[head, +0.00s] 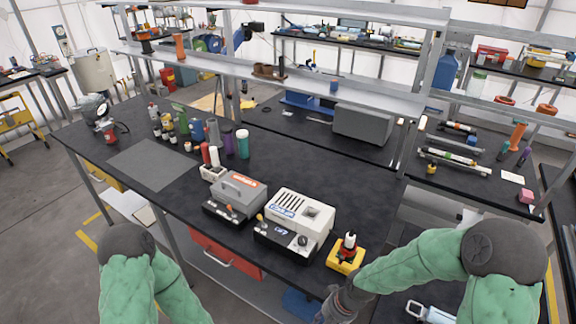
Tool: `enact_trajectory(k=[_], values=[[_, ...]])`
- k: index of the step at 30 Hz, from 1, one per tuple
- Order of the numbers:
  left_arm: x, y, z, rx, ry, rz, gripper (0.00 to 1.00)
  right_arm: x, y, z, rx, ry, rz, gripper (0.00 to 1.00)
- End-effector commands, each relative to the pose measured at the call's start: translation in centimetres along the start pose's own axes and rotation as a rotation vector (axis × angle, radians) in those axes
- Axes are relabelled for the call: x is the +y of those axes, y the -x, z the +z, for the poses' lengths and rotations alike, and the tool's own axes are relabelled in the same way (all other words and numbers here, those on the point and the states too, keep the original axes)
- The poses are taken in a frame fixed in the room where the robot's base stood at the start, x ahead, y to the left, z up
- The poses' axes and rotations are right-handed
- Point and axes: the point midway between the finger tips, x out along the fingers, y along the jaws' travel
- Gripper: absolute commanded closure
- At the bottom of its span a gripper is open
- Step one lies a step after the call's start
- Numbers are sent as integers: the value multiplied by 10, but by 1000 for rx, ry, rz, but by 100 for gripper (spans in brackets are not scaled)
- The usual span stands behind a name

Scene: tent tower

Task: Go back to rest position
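My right arm comes in from the lower right in a green sleeve. The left gripper is not visible.
The black workbench (330,165) carries a white machine (299,219), a grey machine (239,193), several bottles and a grey mat (150,164). A red drawer (225,254) lies below its front edge. Shelves stand behind. Floor is open at the far left.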

Motion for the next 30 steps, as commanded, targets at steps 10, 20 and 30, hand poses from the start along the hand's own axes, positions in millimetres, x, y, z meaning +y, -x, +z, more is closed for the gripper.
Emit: enact_trajectory(k=[10,20,30], values=[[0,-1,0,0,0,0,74,33,-96,46,9,8,-53,62],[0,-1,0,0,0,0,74,53,-134,78,39,14,-48,62],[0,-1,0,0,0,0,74,54,-136,79,43,16,-47,62]])
